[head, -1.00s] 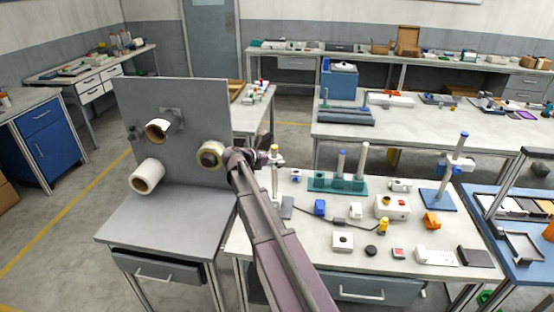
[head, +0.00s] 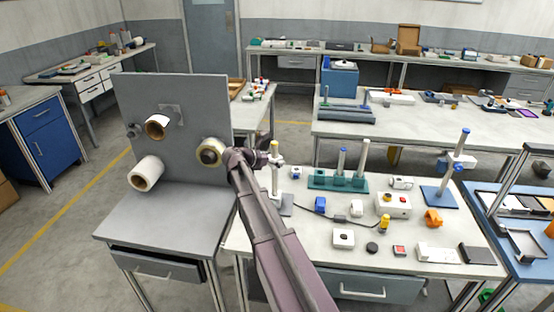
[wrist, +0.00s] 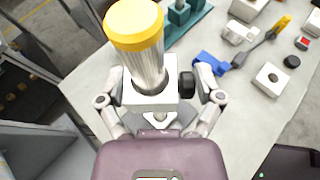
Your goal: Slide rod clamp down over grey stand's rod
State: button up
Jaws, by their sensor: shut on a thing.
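The rod clamp is a pale block (wrist: 139,100) with a black knob (wrist: 187,85) on its right side in the wrist view. My gripper (wrist: 150,108) is shut on it, one finger on each side. The clamp is around the silver rod (wrist: 143,68) of the grey stand, with the rod's yellow cap (wrist: 135,22) standing above it. In the head view the clamp (head: 277,158) is close below the yellow cap (head: 274,146), high on the upright rod (head: 275,181). The stand's grey base (head: 286,206) is on the table, partly behind my arm.
A teal rack (head: 337,182) with upright rods stands right of the grey stand. A blue stand (head: 439,196) is further right. A grey panel with reels (head: 147,172) is close on the left. Small parts and a cable lie on the white table (head: 310,245).

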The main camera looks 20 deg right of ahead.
jog(key=b, duration=0.5)
send_over(274, 188)
jog(key=shift+w+d+f, duration=0.1)
jog(key=shift+d+f, duration=0.1)
jog(key=shift+f, duration=1)
jog(key=shift+d+f, duration=0.2)
jog(key=shift+f, duration=1)
jog(key=shift+f, duration=0.15)
jog(key=shift+f+b, duration=2.3)
jog(key=shift+f, duration=0.05)
jog(key=shift+f, duration=0.2)
jog(key=shift+f+b, duration=2.25)
jog(key=shift+b, duration=0.2)
jog(key=o, duration=1)
jog(key=shift+r, duration=0.15)
